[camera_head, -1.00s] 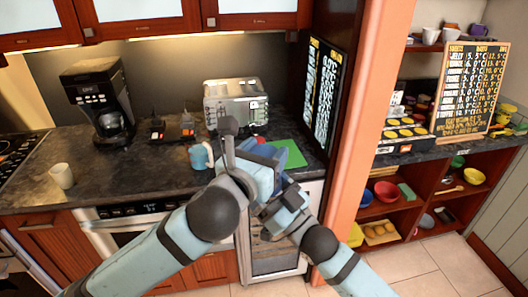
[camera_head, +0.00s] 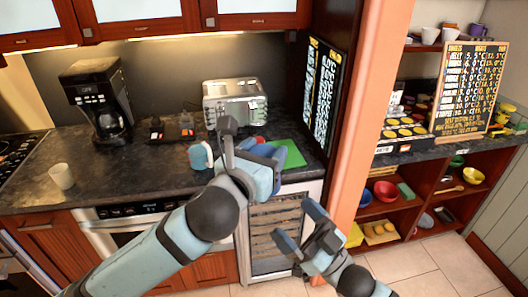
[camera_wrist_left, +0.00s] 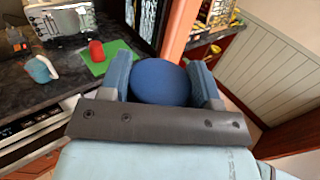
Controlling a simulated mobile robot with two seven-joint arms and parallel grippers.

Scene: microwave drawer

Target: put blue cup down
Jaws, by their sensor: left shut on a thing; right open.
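The blue cup (camera_wrist_left: 160,82) is between the two fingers of my left gripper in the left wrist view, seen as a rounded dark blue shape. My left gripper (camera_wrist_left: 162,80) is shut on it. In the head view my left gripper (camera_head: 268,158) is by the counter's front edge, and its own parts largely hide the cup. My right gripper (camera_head: 299,226) is open and empty, lower and to the right, in front of the glass-fronted cabinet.
The dark counter (camera_head: 130,180) holds a light blue mug (camera_head: 201,157), a white cup (camera_head: 62,177), a coffee maker (camera_head: 97,100) and a toaster (camera_head: 235,103). A green board (camera_head: 290,153) with a red object (camera_wrist_left: 96,50) lies right. An orange pillar (camera_head: 368,110) stands beyond.

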